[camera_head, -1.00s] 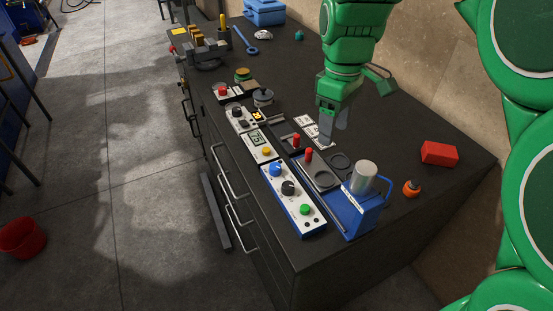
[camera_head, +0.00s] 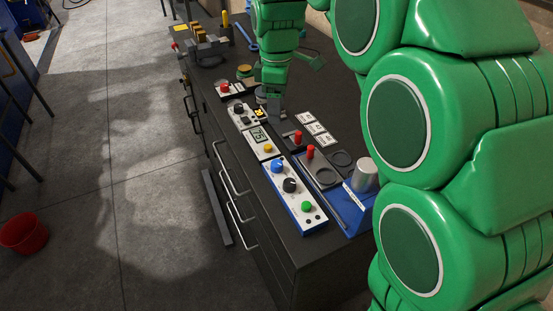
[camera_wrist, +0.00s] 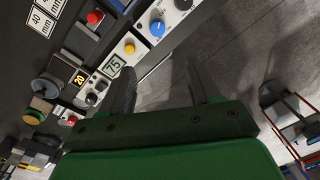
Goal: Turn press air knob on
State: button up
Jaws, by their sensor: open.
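My gripper (camera_head: 273,112) hangs over the bench near the control panels. In the wrist view its two fingers (camera_wrist: 160,78) are apart with nothing between them. The front white panel (camera_head: 309,218) carries a blue knob (camera_head: 277,166), a black knob (camera_head: 289,185) and a green button (camera_head: 306,206). The blue knob shows beyond the fingertips in the wrist view (camera_wrist: 157,28). The middle panel has a "75" display (camera_head: 257,134) and a yellow button (camera_head: 267,148). A farther panel has another black knob (camera_head: 238,108). No readable label shows which knob is press air.
A blue stand with a metal cylinder (camera_head: 365,173) is at the near right, partly behind my arm. White "mm" cards (camera_head: 313,128) lie on the bench.

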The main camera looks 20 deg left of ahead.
send_over(276, 162)
notch_tip(276, 162, down, 11)
jog(key=shift+w+r, duration=0.1)
jog(key=shift+w, duration=0.05)
jog(key=shift+s+f, duration=0.2)
jog(key=shift+f, duration=3.4)
jog(key=shift+c, duration=0.3)
jog(key=c, duration=1)
